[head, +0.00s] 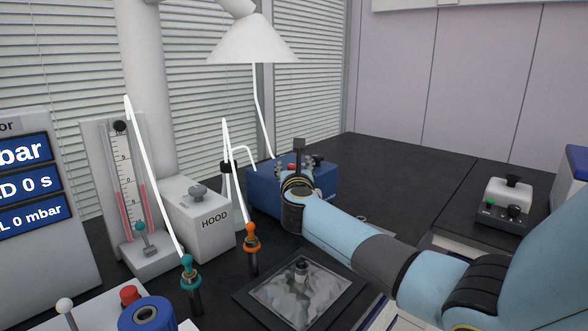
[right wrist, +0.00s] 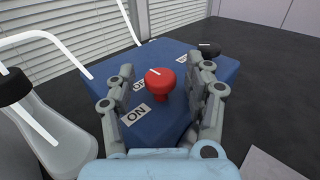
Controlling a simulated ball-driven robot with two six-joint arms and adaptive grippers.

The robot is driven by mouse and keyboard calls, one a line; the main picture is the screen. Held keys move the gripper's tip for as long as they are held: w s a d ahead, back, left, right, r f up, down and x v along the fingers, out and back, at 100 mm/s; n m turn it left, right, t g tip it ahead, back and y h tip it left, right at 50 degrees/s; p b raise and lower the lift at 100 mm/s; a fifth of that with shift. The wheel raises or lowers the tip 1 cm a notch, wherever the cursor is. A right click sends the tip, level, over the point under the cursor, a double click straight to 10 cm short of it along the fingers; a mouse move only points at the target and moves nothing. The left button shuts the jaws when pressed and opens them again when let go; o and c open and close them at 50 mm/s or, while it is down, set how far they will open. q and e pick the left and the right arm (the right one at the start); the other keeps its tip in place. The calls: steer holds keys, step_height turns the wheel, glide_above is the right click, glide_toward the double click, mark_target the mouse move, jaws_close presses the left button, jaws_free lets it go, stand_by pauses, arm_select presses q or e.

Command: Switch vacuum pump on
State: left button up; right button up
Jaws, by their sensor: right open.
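The vacuum pump is a blue box (head: 262,191) at the back of the bench, and its top (right wrist: 185,140) fills the middle of the right wrist view. A red knob (right wrist: 160,82) with a white mark stands on it, beside an OFF label (right wrist: 139,85) and an ON label (right wrist: 136,114). The white mark lies toward the upper left, and I cannot tell clearly which label it points to. My right gripper (right wrist: 166,76) is open, with one finger on each side of the knob, apparently not gripping it. In the head view my right gripper (head: 299,150) partly covers the pump. My left gripper is not in view.
A white HOOD box (head: 203,226), a flowmeter (head: 122,175) and teal (head: 188,268) and orange (head: 251,236) valves stand left of the pump. A glass flask (right wrist: 55,135) is close beside it. A white switch box (head: 504,201) is at right. The dark bench behind is clear.

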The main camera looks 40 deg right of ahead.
steer(key=shift+c, duration=0.4)
jaws_close()
